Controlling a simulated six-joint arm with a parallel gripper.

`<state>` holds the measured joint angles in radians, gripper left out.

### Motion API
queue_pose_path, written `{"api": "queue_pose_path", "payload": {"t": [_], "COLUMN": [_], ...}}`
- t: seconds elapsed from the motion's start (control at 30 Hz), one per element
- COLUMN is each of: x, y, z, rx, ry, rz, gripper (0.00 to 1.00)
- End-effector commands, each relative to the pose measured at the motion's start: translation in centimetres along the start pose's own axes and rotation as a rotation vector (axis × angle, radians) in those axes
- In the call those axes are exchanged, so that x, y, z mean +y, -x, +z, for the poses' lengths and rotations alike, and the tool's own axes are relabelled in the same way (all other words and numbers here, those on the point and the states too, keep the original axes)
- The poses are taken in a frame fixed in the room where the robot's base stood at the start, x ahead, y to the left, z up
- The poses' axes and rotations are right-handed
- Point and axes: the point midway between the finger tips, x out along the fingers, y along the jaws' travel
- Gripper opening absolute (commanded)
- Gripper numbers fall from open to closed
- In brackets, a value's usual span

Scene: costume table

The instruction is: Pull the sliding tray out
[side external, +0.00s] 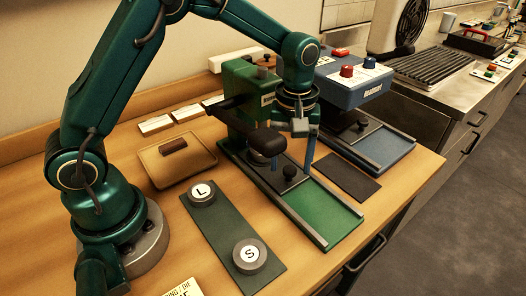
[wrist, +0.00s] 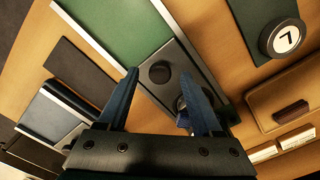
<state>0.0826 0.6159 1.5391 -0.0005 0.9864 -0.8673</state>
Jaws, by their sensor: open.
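The sliding tray (side external: 269,178) is a dark grey plate with a round black knob (side external: 289,172). It sits between the rails of the green machine's base, partly under the press head. In the wrist view the tray (wrist: 185,57) lies beside a green bed, and its knob (wrist: 159,72) shows between my fingers. My gripper (side external: 295,165) is open and points down over the tray, with its blue fingers on either side of the knob. In the wrist view my gripper (wrist: 158,78) holds nothing. I cannot tell how far the fingertips are above the plate.
The green machine (side external: 240,88) has a dark lever (side external: 266,141) close to my gripper. The green bed (side external: 325,213) in front of the tray is clear. A blue machine (side external: 350,88) stands to the right. L and S discs (side external: 249,254) lie in front on a dark green board.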

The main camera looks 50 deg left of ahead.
Motion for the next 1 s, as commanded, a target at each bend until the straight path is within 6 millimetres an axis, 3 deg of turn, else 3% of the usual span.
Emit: {"api": "queue_pose_path", "payload": {"t": [0.37, 0.53, 1.0], "x": [-0.02, -0.02, -0.03], "y": [-0.85, -0.82, -0.78], "z": [0.02, 0.01, 0.00], "rx": [0.000, 0.000, 0.000], "ry": [0.000, 0.000, 0.000], "rz": [0.000, 0.000, 0.000], "gripper": [0.67, 0.02, 0.00]}}
